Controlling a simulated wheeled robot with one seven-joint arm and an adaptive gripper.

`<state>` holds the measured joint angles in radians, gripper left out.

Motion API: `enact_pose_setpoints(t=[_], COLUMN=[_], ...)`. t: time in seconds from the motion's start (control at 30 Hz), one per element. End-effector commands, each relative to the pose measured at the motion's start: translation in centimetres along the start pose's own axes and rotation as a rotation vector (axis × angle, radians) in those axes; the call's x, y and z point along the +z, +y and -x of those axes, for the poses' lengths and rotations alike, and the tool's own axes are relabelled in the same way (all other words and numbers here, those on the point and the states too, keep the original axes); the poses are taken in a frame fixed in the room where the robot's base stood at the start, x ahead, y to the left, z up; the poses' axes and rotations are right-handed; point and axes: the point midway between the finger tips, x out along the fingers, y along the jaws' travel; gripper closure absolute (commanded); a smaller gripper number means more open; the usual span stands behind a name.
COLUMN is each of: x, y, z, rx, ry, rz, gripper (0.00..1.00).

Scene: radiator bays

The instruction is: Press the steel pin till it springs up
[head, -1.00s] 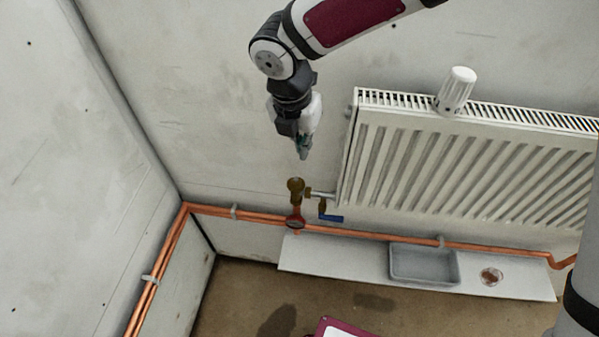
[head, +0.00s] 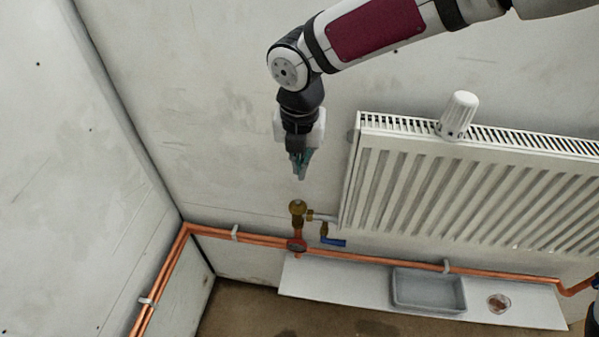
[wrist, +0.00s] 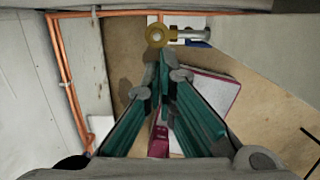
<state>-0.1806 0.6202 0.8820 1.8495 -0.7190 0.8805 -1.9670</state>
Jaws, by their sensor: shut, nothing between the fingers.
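The steel pin shows as a small pale spot at the centre of the round brass valve top (wrist: 157,35) in the wrist view. In the head view the brass valve (head: 297,208) stands upright on the copper pipe, left of the radiator. The pin is too small there to tell how far it stands out. My gripper (head: 301,178) points down above the valve, apart from it. Its teal fingers are closed together and hold nothing. In the wrist view the fingertips (wrist: 164,55) lie just below the brass top in the picture.
A blue lever (head: 333,241) and a red round part (head: 296,245) sit below the valve. A grey tray (head: 430,308) and a small round dish (head: 499,303) rest on the white shelf (head: 340,290).

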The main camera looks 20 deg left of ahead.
Motion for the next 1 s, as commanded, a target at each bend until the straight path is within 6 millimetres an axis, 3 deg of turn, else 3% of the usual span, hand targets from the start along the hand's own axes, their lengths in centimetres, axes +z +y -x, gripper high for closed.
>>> enact_pose_setpoints(t=[0.53, 0.7, 1.0], x=[-0.2, -0.2, -0.1], y=[0.1, 0.1, 0.0], z=[-10.1, -11.8, -12.4], rx=[0.0, 0.0, 0.001], ry=[0.004, 0.003, 0.0], rz=[0.002, 0.001, 0.001], gripper=[1.0, 1.0, 1.0])
